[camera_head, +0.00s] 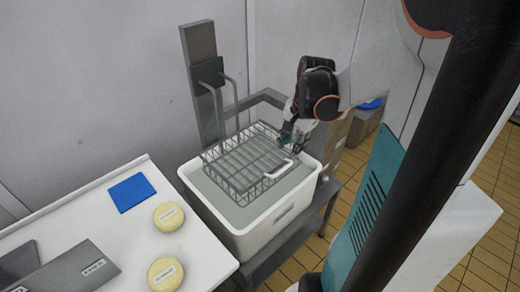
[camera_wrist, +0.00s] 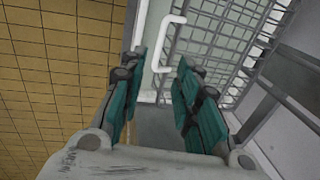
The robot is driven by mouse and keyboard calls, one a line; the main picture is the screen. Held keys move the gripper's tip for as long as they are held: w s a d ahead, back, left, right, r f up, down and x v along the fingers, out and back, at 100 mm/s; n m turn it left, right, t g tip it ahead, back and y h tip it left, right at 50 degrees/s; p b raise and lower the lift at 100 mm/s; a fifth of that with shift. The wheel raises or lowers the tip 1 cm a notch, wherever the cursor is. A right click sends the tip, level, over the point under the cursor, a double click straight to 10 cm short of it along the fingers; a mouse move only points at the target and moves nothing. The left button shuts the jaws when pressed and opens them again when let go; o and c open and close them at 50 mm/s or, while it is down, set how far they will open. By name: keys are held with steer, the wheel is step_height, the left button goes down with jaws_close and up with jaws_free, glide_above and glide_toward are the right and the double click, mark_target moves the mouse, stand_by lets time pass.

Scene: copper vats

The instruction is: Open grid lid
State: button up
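The grid lid (camera_head: 245,160) is a grey wire frame lying over the white vat (camera_head: 258,240), which holds greyish liquid. A white handle (camera_head: 280,171) is at the grid's front right side. My gripper (camera_head: 291,141) is over the right part of the vat, close to the handle. In the wrist view, the teal fingers of my gripper (camera_wrist: 162,62) stand apart with nothing clamped between them. The white handle (camera_wrist: 165,45) shows beyond and between the fingertips, with the grid (camera_wrist: 220,45) to its right. I cannot tell whether a finger touches the handle.
A grey post (camera_head: 200,85) with a bracket and bent rods stands behind the vat. A white table (camera_head: 105,215) at left holds a blue block (camera_head: 131,192), two yellow rounds (camera_head: 168,217) and grey plates (camera_head: 85,272). Tiled floor (camera_wrist: 50,80) is open beside the vat.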

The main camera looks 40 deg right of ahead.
mark_target(282, 170)
steer(key=f+b, duration=0.1)
steer(key=f, duration=0.2)
steer(key=w+f+b, duration=0.1)
steer(key=f, duration=0.3)
steer(key=w+f+b, duration=0.1)
steer(key=f, duration=0.3)
steer(key=shift+w+a+f, duration=0.1)
steer(key=shift+f, duration=0.05)
jaws_close()
